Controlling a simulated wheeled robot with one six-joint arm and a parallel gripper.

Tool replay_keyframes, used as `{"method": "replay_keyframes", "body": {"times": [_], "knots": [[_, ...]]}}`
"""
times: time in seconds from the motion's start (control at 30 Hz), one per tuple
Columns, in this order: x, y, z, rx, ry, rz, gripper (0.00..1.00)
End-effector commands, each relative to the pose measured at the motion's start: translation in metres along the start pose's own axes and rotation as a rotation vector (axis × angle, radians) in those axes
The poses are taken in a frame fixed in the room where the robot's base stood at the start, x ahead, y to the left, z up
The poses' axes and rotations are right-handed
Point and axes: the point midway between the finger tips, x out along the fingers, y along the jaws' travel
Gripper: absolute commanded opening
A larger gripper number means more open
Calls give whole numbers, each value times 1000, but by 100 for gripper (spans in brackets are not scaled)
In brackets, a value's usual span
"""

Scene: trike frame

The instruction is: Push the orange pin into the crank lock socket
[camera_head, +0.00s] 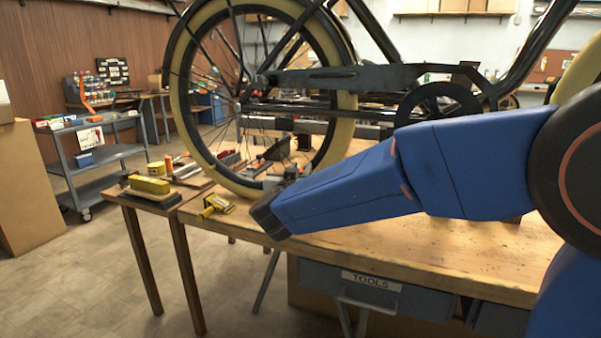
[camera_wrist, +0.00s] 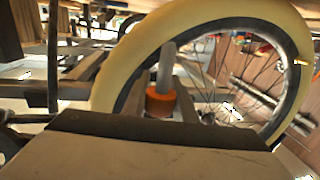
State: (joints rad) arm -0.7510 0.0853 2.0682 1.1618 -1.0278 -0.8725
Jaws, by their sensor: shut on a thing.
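The orange pin (camera_wrist: 160,103) shows in the wrist view as an orange collar with a grey shaft rising from it. My gripper (camera_wrist: 158,95) has its dark fingers on either side of the collar and is shut on it. In the head view the end of my blue arm reaches left over the bench, in front of the wheel's lower part; the fingers and pin are hidden or too small to make out there. A dark crank disc (camera_head: 437,103) sits on the trike frame, right of the wheel. I cannot make out the lock socket in either view.
The cream-tyred wheel (camera_head: 178,65) stands just beyond my gripper and fills much of the wrist view (camera_wrist: 115,75).

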Motion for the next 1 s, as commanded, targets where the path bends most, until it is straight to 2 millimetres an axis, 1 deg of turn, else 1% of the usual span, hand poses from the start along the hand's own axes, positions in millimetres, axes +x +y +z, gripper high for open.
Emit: {"method": "replay_keyframes", "body": {"times": [1.0], "knots": [[0,0,-33,0,0,0,3]]}}
